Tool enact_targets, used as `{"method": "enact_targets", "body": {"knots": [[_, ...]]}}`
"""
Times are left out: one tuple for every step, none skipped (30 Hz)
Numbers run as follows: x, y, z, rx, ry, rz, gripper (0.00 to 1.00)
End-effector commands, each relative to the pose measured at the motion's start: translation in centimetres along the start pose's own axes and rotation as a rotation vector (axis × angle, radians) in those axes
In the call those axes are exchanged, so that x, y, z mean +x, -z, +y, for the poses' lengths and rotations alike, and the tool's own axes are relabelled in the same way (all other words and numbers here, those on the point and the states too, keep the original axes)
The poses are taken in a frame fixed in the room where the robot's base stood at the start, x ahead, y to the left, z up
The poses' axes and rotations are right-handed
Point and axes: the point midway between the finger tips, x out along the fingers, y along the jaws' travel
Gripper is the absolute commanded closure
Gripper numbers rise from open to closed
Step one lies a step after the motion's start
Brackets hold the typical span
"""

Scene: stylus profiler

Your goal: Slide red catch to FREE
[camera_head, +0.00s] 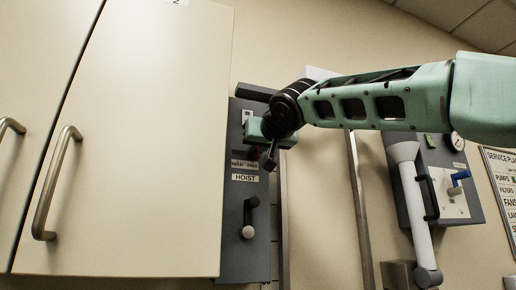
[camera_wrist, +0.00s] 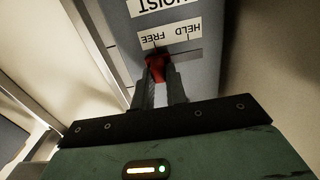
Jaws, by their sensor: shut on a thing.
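The red catch (camera_wrist: 155,68) sits in a slot on the grey hoist panel (camera_head: 258,262). My gripper (camera_wrist: 159,80) is shut on the catch, with a dark finger on each side of it. The HELD/FREE label (camera_wrist: 170,37) appears upside down in the wrist view, with FREE at left and HELD at right. The catch lines up with the FREE mark, and the slot shows bare toward HELD. In the head view my gripper (camera_head: 270,155) reaches the panel beside the label (camera_head: 244,165) and mostly hides the catch.
A dark lever with a pale knob (camera_head: 248,231) is below the HOIST label (camera_head: 245,178). A tall cream cabinet (camera_head: 130,140) stands close at left.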

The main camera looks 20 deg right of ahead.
Motion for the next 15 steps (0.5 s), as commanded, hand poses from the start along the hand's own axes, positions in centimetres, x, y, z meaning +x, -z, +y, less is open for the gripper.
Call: {"method": "enact_targets", "body": {"knots": [[0.15,-0.16,0.39,-0.001,-0.009,-0.005,1.0],[0.15,-0.17,0.4,-0.001,-0.01,-0.005,1.0],[0.15,-0.17,0.41,-0.001,-0.01,-0.005,0.75],[0.15,-0.17,0.41,-0.001,-0.01,-0.005,0.67],[0.15,-0.17,0.4,-0.001,-0.01,-0.005,0.64],[0.14,-0.16,0.36,-0.001,-0.009,-0.005,0.64],[0.13,-0.15,0.33,-0.001,-0.008,-0.004,0.64],[0.13,-0.15,0.31,-0.001,-0.007,-0.004,0.64],[0.12,-0.14,0.27,-0.001,-0.007,-0.004,0.64],[0.12,-0.13,0.25,-0.001,-0.006,-0.004,0.64],[0.11,-0.13,0.23,0.0,-0.006,-0.004,0.64],[0.1,-0.12,0.21,0.0,-0.005,-0.003,0.64],[0.09,-0.12,0.2,0.0,-0.005,-0.003,0.64],[0.05,-0.12,0.18,0.0,-0.005,-0.003,0.64],[-0.09,-0.12,0.17,0.0,-0.004,-0.002,0.64]]}}
